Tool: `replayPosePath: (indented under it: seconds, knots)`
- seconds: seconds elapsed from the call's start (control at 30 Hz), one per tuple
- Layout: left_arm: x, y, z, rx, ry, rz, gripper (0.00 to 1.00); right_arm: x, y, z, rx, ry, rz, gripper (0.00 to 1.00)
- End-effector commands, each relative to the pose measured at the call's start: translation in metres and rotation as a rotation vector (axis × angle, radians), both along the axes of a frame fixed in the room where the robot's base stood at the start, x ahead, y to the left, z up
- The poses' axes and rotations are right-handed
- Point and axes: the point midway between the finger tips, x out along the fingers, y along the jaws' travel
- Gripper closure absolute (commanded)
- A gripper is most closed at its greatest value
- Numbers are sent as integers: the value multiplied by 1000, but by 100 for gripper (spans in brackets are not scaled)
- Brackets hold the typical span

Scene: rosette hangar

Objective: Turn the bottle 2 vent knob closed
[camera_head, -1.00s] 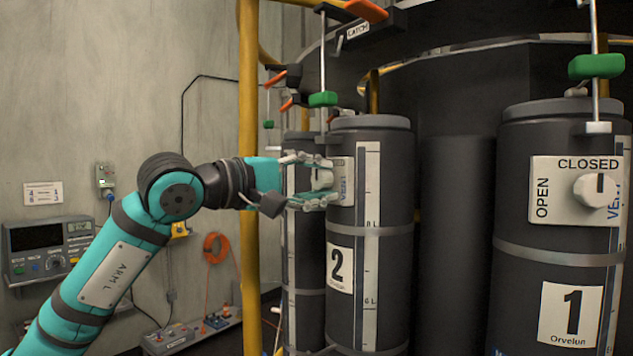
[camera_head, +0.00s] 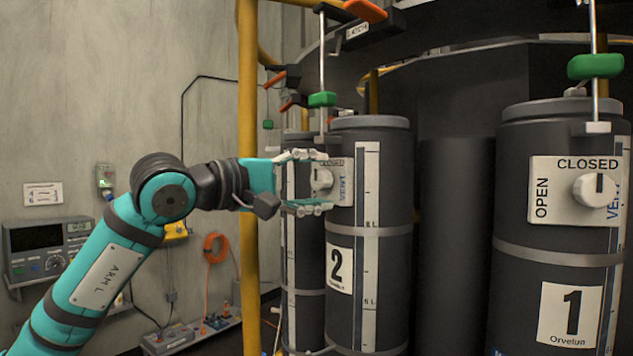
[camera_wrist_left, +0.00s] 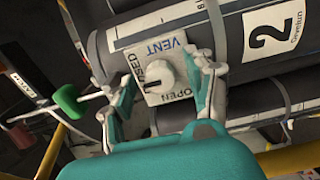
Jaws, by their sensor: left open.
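Bottle 2 (camera_head: 397,275) is a dark grey upright cylinder with a white label "2". Its vent knob (camera_head: 321,179) is a round white knob on a white plate near the top; it also shows in the left wrist view (camera_wrist_left: 158,73). In the wrist view the knob's dark mark points toward the side of the plate between the partly hidden CLOSED word and OPEN; I cannot tell its exact setting. My left gripper (camera_head: 308,181) is open, its fingers on either side of the knob, apart from it as far as I see. My right gripper is not in view.
Bottle 1 (camera_head: 468,275) stands at the right with its own vent knob (camera_head: 595,190). A yellow post (camera_head: 249,90) rises beside my left arm. Green-handled rods (camera_head: 322,99) hang above the bottles. An instrument box (camera_head: 48,249) is on the left wall.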

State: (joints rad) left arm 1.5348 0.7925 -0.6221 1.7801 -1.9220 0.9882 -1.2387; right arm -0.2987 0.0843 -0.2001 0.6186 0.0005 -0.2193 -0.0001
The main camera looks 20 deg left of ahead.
Motion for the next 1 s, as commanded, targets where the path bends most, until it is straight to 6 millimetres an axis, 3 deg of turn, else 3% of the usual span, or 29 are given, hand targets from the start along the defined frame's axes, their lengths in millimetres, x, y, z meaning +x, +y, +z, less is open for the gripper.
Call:
replayPosePath:
  seconds: [0.5, 0.7, 1.0]
  knots:
    - [-80, 57, -1, 1, 0, 3, 45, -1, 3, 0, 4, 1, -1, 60]
    - [-91, 64, 0, 2, 0, 1, 45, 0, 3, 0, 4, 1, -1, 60]
    - [-92, 64, 0, 1, 0, 0, 45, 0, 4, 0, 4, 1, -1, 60]
